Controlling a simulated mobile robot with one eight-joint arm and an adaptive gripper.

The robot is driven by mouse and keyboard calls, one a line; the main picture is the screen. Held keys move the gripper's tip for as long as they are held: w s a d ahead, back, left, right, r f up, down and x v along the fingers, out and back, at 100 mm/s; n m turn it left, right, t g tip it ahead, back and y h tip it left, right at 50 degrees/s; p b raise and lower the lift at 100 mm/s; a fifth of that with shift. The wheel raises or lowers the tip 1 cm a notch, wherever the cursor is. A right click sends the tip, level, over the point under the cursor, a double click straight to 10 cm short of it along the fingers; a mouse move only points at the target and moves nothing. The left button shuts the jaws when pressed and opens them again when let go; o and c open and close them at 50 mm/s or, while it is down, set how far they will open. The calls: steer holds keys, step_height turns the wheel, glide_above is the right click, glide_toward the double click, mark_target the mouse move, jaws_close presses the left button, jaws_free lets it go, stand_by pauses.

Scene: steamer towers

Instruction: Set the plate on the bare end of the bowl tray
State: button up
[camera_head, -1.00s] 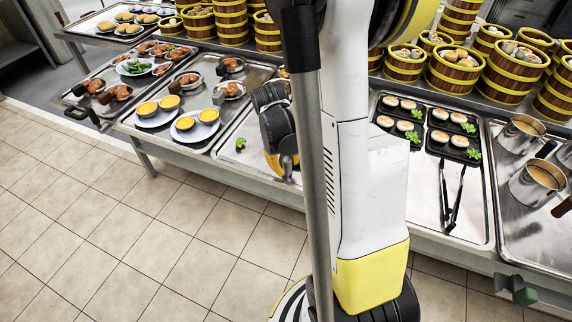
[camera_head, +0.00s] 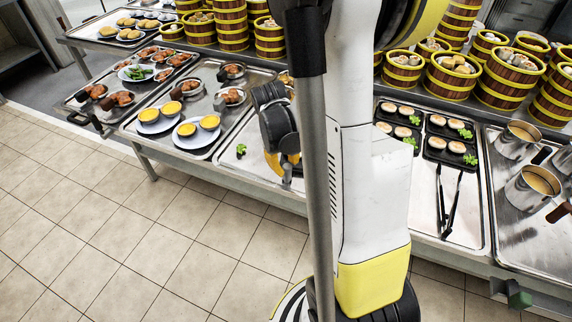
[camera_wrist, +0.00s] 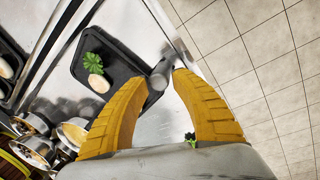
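In the wrist view, a dark rectangular plate (camera_wrist: 112,65) carries a pale round pastry and a green garnish. The bowl tray (camera_head: 172,137) on the left holds yellow-filled bowls (camera_head: 187,130) on white plates and small bowls of meat (camera_head: 231,96).
A loose garnish (camera_head: 240,150) lies on the metal tray left of my gripper. Dark plates of pastries (camera_head: 450,147) and black tongs (camera_head: 450,205) lie on the right tray. Steamer towers (camera_head: 505,80) line the back. The tiled floor (camera_head: 180,230) in front is clear.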

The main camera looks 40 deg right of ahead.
steer(key=shift+r+p, duration=1)
steer(key=shift+r, duration=0.45)
steer(key=shift+r, duration=0.15)
steer(key=o, duration=0.6)
step_height(320, 180, up, 12)
steer(key=a, duration=0.2)
steer(key=shift+w, duration=0.1)
